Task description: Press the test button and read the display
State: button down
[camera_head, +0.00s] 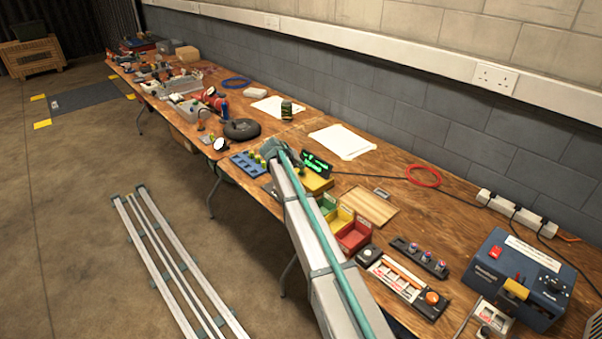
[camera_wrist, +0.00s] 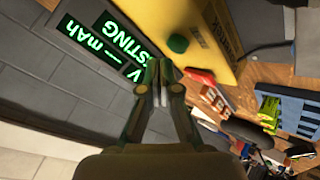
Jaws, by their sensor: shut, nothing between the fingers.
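The yellow tester (camera_wrist: 208,22) lies at the top of the wrist view, with a round green button (camera_wrist: 178,43) on it. Its dark display (camera_wrist: 105,42) shows green text: "TESTING", a "mAh" line with a dash instead of a number, and a partly covered line with a "V". My gripper (camera_wrist: 160,66) is shut and empty, its tips just below the button in the picture; I cannot tell whether they touch the tester. In the head view, the tester (camera_head: 318,184) and lit display (camera_head: 316,163) stand beyond my arm, which hides the button and most of my gripper.
A blue rack (camera_head: 248,164) with green-topped cells stands left of my arm. Coloured bins (camera_head: 355,235), a wooden board (camera_head: 370,206) and a blue power unit (camera_head: 515,280) are to the right. A black cable runs right from the display. White paper (camera_head: 343,141) lies behind.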

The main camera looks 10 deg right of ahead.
aim_at(300, 172)
jog(key=shift+r+p, duration=0.7)
jog(key=shift+r, duration=1.8)
